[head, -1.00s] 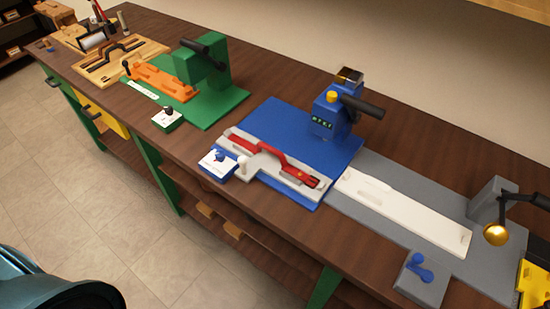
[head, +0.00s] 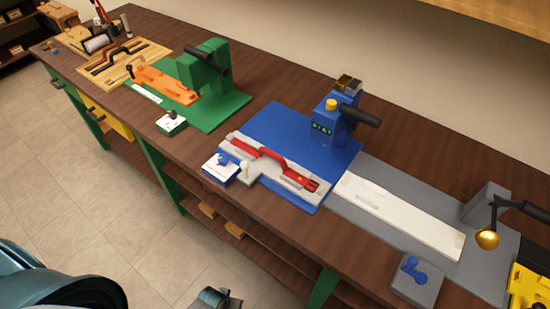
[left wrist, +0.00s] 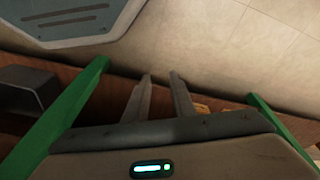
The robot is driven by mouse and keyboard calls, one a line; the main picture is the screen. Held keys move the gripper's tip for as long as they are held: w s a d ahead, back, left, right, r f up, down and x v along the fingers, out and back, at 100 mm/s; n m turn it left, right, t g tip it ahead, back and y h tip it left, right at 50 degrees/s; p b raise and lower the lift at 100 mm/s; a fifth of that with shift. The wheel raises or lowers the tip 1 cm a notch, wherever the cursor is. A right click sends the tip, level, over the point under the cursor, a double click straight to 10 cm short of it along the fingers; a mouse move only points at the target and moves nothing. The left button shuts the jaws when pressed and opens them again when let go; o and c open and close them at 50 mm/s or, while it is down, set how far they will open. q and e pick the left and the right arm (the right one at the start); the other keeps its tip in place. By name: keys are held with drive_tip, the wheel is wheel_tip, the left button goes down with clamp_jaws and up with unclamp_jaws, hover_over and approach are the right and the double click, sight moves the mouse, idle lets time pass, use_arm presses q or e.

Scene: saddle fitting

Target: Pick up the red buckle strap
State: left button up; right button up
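The red buckle strap (head: 268,154) lies in a pale grey holder (head: 256,171) on the blue mat (head: 283,122) at the middle of the bench. It has a raised, arched red part and a dark end at the right. A small piece of a gripper (head: 215,298) shows at the bottom edge of the head view, well below the strap and off the bench front; which hand it is I cannot tell there. In the left wrist view my left gripper (left wrist: 160,77) has two fingers apart with nothing between them. My right gripper is not identifiable.
A blue press (head: 332,120) with a dark handle stands behind the strap. A green station (head: 205,70) is farther left.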

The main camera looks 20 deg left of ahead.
use_arm(q)
drive_tip(key=w+d+r+n+t+p, duration=0.15)
drive_tip(key=w+r, duration=0.25)
drive_tip(key=r, duration=1)
drive_tip(key=w+r+n+h+p, duration=0.15)
drive_tip(key=w+r, duration=0.35)
drive_tip(key=r, duration=1)
drive_tip(key=w+d+r+n+t+y+p, duration=0.1)
drive_tip(key=w+r+p, duration=0.25)
drive_tip(key=r, duration=1.05)
drive_tip(key=n+t+h, duration=0.1)
drive_tip(key=n+h, duration=0.1)
drive_tip(key=n, duration=0.7)
approach(273, 156)
drive_tip(key=s+r, duration=0.4)
drive_tip(key=shift+w+a+r+t+y, duration=0.1)
drive_tip(key=shift+a+r+t+y, duration=0.25)
drive_tip(key=shift+r, duration=0.35)
drive_tip(key=shift+f, duration=0.1)
drive_tip(key=p+x, duration=0.2)
drive_tip(key=x, duration=1)
drive_tip(key=shift+d+f, duration=0.1)
drive_tip(key=shift+p, duration=0.4)
